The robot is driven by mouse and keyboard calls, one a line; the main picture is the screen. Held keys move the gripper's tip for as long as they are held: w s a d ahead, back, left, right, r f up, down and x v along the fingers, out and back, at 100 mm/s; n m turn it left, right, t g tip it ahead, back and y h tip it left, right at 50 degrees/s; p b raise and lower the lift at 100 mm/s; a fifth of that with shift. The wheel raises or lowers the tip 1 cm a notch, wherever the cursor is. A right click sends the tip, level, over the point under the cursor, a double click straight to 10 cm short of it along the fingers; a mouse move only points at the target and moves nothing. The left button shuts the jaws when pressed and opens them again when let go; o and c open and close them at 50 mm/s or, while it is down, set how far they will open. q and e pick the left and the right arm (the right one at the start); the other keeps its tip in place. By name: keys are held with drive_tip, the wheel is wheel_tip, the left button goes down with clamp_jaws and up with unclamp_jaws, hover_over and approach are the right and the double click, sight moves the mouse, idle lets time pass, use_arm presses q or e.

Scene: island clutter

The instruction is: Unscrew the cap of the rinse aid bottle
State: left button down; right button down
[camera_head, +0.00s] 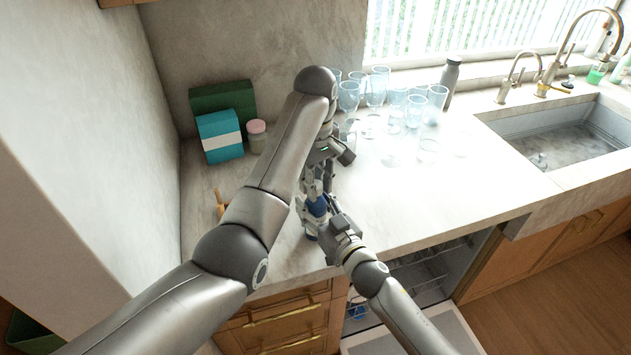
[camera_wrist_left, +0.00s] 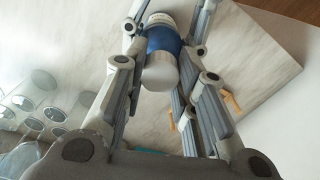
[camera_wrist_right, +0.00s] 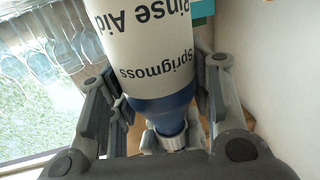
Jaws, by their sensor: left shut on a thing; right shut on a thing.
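The rinse aid bottle (camera_wrist_right: 150,45) has a white label, a blue shoulder and a grey cap. It looks upright, and its text is upside down in the right wrist view. In the head view its blue part (camera_head: 317,207) shows between my grippers. The cap (camera_wrist_left: 160,72) faces the left wrist camera; it also shows low in the right wrist view (camera_wrist_right: 172,140). My left gripper (camera_head: 316,185) reaches down from above, shut with its fingers on either side of the cap. My right gripper (camera_head: 325,222) comes from the lower right, shut on the bottle body. Its exact contact points are partly hidden.
Several clear glasses (camera_head: 415,108) and a grey bottle (camera_head: 451,82) stand toward the window. A teal box (camera_head: 220,136), a green box (camera_head: 225,98) and a pink-lidded jar (camera_head: 257,136) stand by the wall. The sink (camera_head: 560,140) is right. An open dishwasher (camera_head: 420,272) lies below the counter edge.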

use_arm(q)
drive_tip(key=c, duration=1.2)
unclamp_jaws()
drive_tip(key=shift+o, duration=0.2)
